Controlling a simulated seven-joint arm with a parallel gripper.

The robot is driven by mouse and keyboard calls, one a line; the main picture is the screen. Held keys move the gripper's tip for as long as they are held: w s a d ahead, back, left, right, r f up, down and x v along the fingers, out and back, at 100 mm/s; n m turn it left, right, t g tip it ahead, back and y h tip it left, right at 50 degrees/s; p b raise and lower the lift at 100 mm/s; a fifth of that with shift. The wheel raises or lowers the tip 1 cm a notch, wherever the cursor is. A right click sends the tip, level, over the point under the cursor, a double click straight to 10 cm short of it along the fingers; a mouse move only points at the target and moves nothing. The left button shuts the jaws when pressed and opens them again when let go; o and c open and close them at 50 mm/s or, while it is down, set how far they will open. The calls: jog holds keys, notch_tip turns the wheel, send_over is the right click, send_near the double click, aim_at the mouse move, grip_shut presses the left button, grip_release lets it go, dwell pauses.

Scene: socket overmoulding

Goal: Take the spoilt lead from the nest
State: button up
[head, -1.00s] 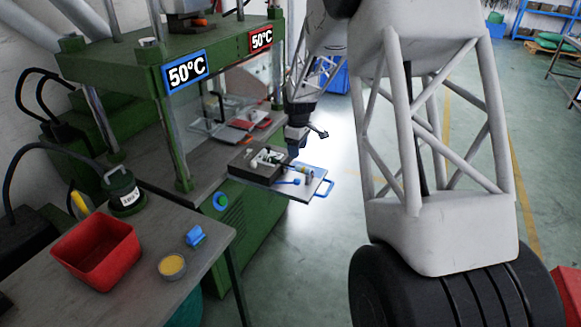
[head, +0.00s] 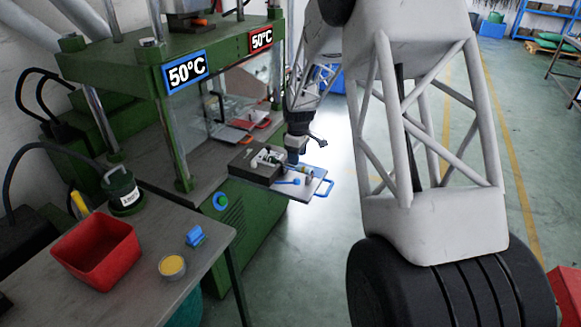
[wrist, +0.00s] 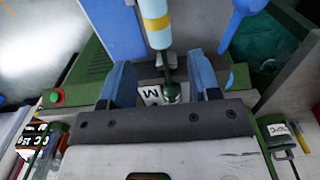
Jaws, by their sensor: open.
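The nest is a dark block (head: 243,163) on a pale plate with a blue handle (head: 324,187), at the front edge of the green press. A lead lies across it, small and partly hidden in the head view. In the wrist view the lead (wrist: 156,28) shows a pale blue cylindrical end with a yellow band and a dark cable running down between my fingers. My gripper (wrist: 162,80) is open, with one blue finger on each side of the cable. In the head view my gripper (head: 296,157) points down over the nest. I cannot tell whether the fingers touch the lead.
A red-handled plate (head: 262,123) sits further in the press. The bench at lower left holds a red bin (head: 97,252), a blue part (head: 195,236) and a yellow-filled cup (head: 172,267).

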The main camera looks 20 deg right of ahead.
jog(key=shift+f, duration=2.4)
jog(key=shift+c, duration=0.2)
jog(key=c, duration=1)
jog(key=shift+r, duration=0.1)
jog(key=shift+r, duration=0.7)
notch_tip(320, 180, up, 2)
jog(key=shift+r, duration=0.1)
jog(key=s+a+r, duration=0.1)
jog(key=s+a, duration=0.2)
jog(key=s, duration=1.2)
jog(key=shift+s, duration=0.4)
